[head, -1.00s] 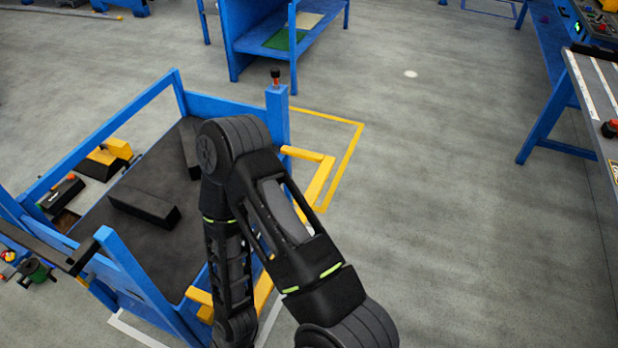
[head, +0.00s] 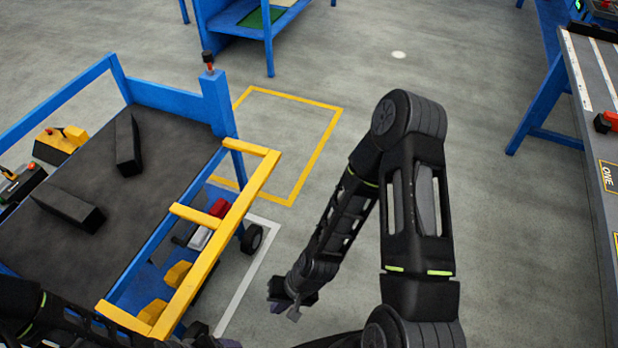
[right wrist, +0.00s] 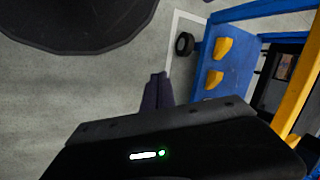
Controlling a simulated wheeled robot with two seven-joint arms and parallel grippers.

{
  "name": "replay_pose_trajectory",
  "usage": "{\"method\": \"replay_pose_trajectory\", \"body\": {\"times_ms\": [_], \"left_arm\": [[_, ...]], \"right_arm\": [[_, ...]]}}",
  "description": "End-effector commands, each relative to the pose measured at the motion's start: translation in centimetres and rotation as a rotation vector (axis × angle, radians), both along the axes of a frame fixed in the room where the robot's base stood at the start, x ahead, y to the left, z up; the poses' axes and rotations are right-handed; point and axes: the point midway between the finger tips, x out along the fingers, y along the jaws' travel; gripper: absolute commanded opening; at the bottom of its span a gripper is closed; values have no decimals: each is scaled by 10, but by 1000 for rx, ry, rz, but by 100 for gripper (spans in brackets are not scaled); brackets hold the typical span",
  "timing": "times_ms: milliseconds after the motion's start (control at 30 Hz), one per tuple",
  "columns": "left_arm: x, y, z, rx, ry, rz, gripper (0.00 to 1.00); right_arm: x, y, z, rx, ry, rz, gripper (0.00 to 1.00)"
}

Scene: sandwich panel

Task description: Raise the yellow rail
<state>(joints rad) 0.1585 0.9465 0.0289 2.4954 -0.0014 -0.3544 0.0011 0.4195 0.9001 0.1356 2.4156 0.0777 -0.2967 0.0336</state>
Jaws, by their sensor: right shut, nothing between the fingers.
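The yellow rail (head: 228,232) is a long bar with short cross arms, along the right side of the blue cart (head: 172,98). My left gripper (head: 214,341) is at the bottom edge, near the rail's near end, mostly cut off.
Two dark blocks (head: 127,145) lie on the cart's dark top. A red-topped post (head: 208,62) stands at its far right corner. A wheel (head: 252,238) is below the rail. A grey-topped workbench (head: 600,130) is at right. Floor between cart and bench is open.

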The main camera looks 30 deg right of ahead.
Motion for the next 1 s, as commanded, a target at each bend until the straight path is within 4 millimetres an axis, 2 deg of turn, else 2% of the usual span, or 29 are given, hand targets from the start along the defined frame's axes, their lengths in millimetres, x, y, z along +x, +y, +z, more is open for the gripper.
{"method": "replay_pose_trajectory", "body": {"times_ms": [33,267,367,467,533,567,633,700,733,800,833,900,1000], "left_arm": [[0,1,-17,1,1,1,78],[0,0,-59,0,-1,0,78],[0,0,-84,1,-1,0,78],[0,1,-118,1,-2,1,78],[0,1,-147,1,-2,1,78],[0,1,-158,1,-2,1,78],[0,1,-181,1,-1,2,78],[0,1,-189,1,-3,1,78],[1,1,-190,1,-3,1,78],[1,1,-188,2,-4,1,78],[1,1,-188,2,-4,1,78],[1,1,-186,2,-5,1,78],[1,1,-186,2,-5,1,78]], "right_arm": [[9,-7,-16,9,4,-53,0],[54,-42,-52,74,45,-324,0],[80,-65,-70,127,73,-490,0],[117,-100,-87,228,113,-724,0],[151,-134,-91,356,154,-938,0],[168,-150,-87,430,175,-1038,0],[207,-186,-63,651,238,-1248,0],[238,-208,-20,885,320,-1383,0],[247,-212,-2,966,358,-1413,0],[260,-215,30,1102,436,-1450,0],[263,-215,39,1143,465,-1457,0],[267,-214,52,1200,512,-1468,0],[268,-214,58,1224,535,-1470,0]]}}
